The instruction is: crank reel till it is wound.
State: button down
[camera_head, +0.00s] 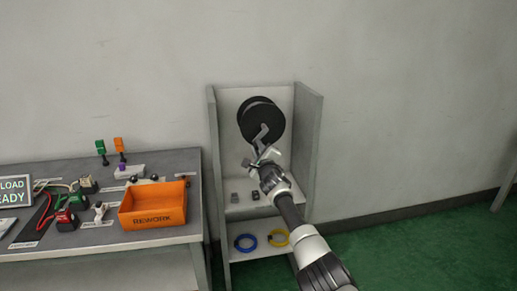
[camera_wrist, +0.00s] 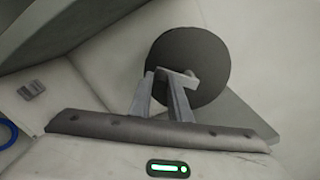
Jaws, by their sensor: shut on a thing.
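The reel (camera_head: 260,118) is a black drum mounted on the back panel of a grey open-fronted stand. Its grey crank (camera_head: 262,135) hangs from the middle of the drum, down and slightly left. In the wrist view the reel (camera_wrist: 205,60) is a dark disc behind the fingers. My gripper (camera_head: 262,157) is at the lower end of the crank. In the wrist view my gripper (camera_wrist: 165,82) has its fingers closed in around the crank's end (camera_wrist: 180,75). The fingers hide part of the handle.
The stand's side walls (camera_head: 308,150) flank the reel closely. At left, a bench (camera_head: 180,163) carries an orange bin (camera_head: 153,206), tools and cables.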

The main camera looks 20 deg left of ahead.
jog(key=shift+s+a+r, duration=0.1)
jog(key=c, duration=1.6)
grip_release()
jog(key=shift+c, duration=0.2)
